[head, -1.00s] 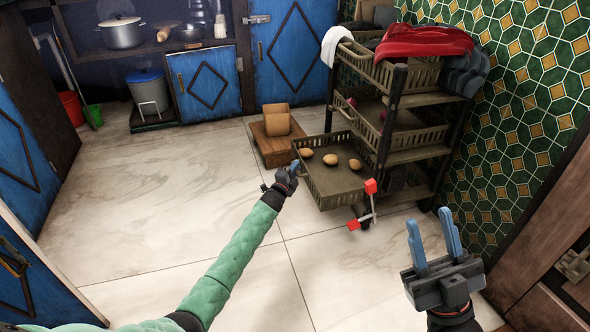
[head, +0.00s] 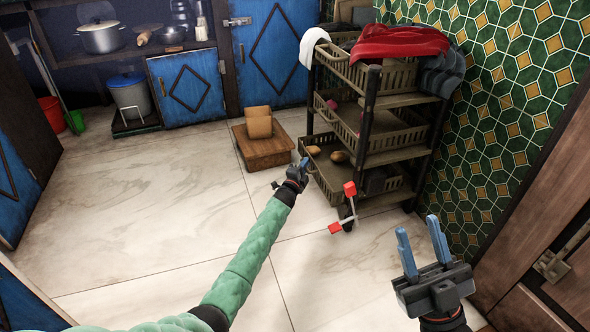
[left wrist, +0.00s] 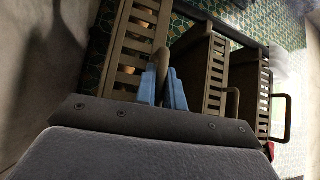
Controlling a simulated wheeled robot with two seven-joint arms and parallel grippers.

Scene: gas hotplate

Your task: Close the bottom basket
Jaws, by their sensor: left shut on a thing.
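The bottom basket (head: 319,185) is a brown slatted drawer low in the dark rack. It sticks out partway to the left, with brown round items (head: 339,156) inside. My left gripper (head: 304,165) is at its front edge. In the left wrist view, the blue fingers of my left gripper (left wrist: 163,88) are shut on a brown bar, the basket's handle (left wrist: 161,62). My right gripper (head: 422,245) is open and empty, in the lower right of the head view, away from the rack.
Upper baskets (head: 385,75) stand above, with a red cloth (head: 400,43) and a white cloth (head: 312,45) on top. A red-ended valve (head: 349,190) shows before the rack.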

